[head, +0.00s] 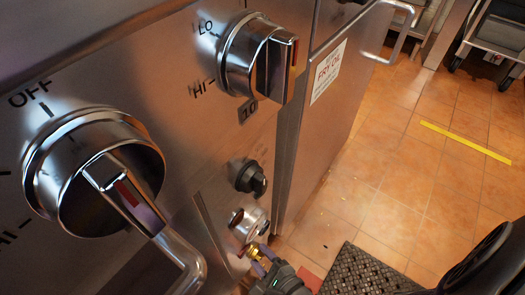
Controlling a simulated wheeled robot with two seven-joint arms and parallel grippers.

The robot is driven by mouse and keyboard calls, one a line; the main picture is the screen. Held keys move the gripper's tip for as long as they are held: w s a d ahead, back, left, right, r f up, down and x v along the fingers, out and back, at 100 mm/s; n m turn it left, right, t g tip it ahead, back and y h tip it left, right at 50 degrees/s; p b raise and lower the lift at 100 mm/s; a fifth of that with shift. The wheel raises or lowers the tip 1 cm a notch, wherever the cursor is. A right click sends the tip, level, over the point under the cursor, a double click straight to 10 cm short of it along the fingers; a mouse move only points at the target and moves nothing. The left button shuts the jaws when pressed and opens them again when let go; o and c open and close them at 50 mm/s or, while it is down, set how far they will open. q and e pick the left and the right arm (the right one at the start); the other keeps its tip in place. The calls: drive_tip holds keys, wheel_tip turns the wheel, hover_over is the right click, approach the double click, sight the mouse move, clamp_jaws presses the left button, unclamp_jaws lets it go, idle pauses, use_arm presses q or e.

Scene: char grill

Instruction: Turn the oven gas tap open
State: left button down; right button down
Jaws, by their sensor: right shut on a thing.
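The steel grill front (180,150) fills the left and middle of the head view. A small brass-coloured tap (252,250) sits low on it, just below a round chrome fitting (247,224). My right gripper (258,258) is at this tap, coming from below, and its jaws are shut on it. The fingers and the dark gripper body hide part of the tap, so its exact handle angle is hard to tell. My left gripper is not in view.
A small black knob (251,178) sits above the chrome fitting. A dark perforated mat (360,272) lies on the tiled floor (400,170), which is mostly clear at right.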

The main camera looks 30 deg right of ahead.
drive_tip(key=shift+n, duration=0.4)
idle(0.3)
drive_tip(key=shift+c, duration=0.7)
unclamp_jaws()
